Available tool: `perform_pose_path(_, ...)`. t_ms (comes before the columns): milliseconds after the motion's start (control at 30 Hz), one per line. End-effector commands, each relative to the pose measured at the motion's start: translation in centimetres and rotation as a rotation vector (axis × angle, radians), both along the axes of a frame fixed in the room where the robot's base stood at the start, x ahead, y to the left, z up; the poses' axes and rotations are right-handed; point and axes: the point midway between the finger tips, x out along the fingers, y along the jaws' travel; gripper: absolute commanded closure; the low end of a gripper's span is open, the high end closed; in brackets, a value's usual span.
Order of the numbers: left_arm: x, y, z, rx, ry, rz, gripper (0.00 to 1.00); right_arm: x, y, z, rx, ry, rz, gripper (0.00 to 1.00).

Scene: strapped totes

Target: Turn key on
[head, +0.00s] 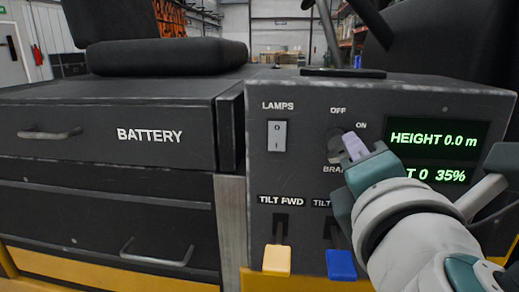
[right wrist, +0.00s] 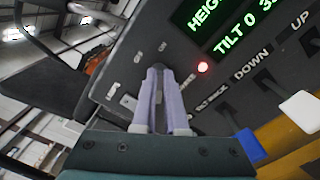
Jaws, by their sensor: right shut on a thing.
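The key switch (head: 334,145) is a round dark knob-like fitting on the dark control panel (head: 290,180), with OFF above it and ON to its upper right. A label below it is partly covered. My right gripper (head: 353,143) reaches in from the right with its pale lilac fingers at the switch. In the right wrist view the fingers of the right gripper (right wrist: 163,74) are close together at the panel, shut on the key, which they hide almost wholly. The key's exact angle cannot be told. My left gripper is in neither view.
A LAMPS rocker switch (head: 277,136) is left of the key switch. A yellow lever (head: 277,260) and a blue lever (head: 341,264) stand below. A green-lettered display (head: 433,139) is at right. A red light (right wrist: 203,67) glows beside the fingers. A BATTERY drawer (head: 100,130) is left.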

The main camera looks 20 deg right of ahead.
Motion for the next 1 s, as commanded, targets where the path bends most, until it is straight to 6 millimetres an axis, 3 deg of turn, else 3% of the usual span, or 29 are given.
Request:
perform_pose_path(633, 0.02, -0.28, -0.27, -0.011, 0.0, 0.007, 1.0, -0.02, -0.06, -0.01, 0.048, -0.031, 0.0, 1.0)
perform_pose_path(667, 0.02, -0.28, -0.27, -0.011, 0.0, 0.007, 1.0, -0.02, -0.06, -0.01, 0.048, -0.031, 0.0, 0.89)
perform_pose_path(900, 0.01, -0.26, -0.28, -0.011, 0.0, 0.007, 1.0, -0.02, -0.05, -0.03, 0.047, -0.029, -0.001, 0.62)
perform_pose_path(1000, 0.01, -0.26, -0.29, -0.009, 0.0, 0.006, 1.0, -0.03, -0.05, -0.05, 0.047, -0.029, 0.0, 0.6)
